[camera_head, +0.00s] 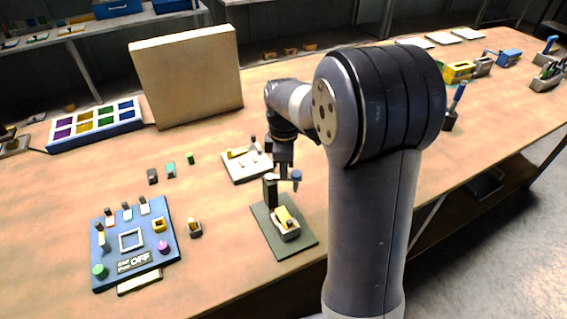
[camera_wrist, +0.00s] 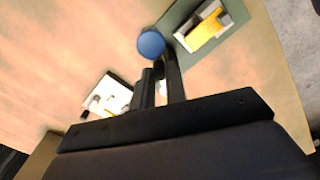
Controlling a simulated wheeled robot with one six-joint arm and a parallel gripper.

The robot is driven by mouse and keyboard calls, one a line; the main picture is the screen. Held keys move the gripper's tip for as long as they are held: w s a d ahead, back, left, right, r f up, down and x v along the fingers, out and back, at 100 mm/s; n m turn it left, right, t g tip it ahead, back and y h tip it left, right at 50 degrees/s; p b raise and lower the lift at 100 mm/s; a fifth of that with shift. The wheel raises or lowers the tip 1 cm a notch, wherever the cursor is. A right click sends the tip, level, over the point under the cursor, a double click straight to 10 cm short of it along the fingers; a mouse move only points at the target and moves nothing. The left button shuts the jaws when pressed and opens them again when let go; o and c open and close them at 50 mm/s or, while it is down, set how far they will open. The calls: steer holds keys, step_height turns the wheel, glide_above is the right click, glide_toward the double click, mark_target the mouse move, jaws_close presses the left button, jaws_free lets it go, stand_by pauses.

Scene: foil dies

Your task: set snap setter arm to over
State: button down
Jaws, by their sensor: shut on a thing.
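The snap setter stands on a dark green base plate (camera_head: 300,238) near the front edge of the table. It has a dark upright post (camera_head: 270,190), a yellow-topped block on a pale seat (camera_head: 286,220), and an arm with a blue knob (camera_head: 297,175). In the wrist view the blue knob (camera_wrist: 151,43) is by my fingertips, with the yellow block (camera_wrist: 205,31) beyond to the right. My gripper (camera_head: 284,172) points down at the setter, its fingers (camera_wrist: 161,80) close together on the arm. The exact grip and most of the arm are hidden.
A pale plate with small levers (camera_head: 240,168) lies just behind the setter. A blue panel marked OFF (camera_head: 112,268) is at left, with a small yellow-topped piece (camera_head: 194,228) between. A tall tan board (camera_head: 186,75) and a coloured-cell tray (camera_head: 62,141) stand farther back.

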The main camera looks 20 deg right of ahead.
steer(key=a+m, duration=0.1)
steer(key=m, duration=0.3)
steer(key=s+a+m, duration=0.1)
steer(key=m, duration=0.3)
steer(key=s+a+m, duration=0.1)
steer(key=m, duration=0.3)
steer(key=shift+s+p, duration=0.25)
steer(key=shift+p, duration=0.05)
stand_by(0.4)
steer(key=c, duration=1.4)
jaws_free()
step_height(320, 180, up, 11)
glide_above(275, 177)
steer(key=s, duration=0.3)
steer(key=shift+a, duration=0.35)
steer(key=shift+f, duration=0.15)
